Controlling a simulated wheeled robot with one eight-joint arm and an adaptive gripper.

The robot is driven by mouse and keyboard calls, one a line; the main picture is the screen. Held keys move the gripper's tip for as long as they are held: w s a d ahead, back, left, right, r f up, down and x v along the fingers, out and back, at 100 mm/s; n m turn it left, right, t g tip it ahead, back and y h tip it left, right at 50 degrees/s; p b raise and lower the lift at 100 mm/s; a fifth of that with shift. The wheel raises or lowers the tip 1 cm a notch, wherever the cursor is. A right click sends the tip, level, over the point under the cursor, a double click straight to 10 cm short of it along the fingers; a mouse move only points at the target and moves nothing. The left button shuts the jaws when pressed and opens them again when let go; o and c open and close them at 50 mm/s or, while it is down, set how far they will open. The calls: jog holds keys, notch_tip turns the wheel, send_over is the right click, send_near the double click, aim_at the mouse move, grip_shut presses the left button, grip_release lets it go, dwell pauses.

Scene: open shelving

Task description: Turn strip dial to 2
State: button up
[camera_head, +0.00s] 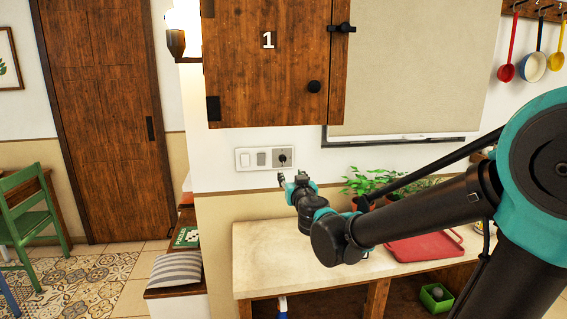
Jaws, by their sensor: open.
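A white strip (265,158) is mounted on the wall below the wooden cabinet. At its right end is a dark square with a round dial (283,157); the dial's marks are too small to read. Left of the dial are a grey insert and a white switch (245,159). My gripper (291,177) is open and empty, just below and slightly right of the dial. I cannot tell how far it is from the wall, and I see no contact with the dial.
A wooden cabinet (265,70) marked 1 hangs above the strip. A pale worktop (262,262) lies below, with green plants (372,181) and a red tray (420,247) to the right. A bench with a striped cushion (177,271) stands at the left.

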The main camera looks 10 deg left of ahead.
aim_at(283, 161)
jog(key=x, duration=1.4)
jog(key=shift+w, duration=0.1)
grip_shut()
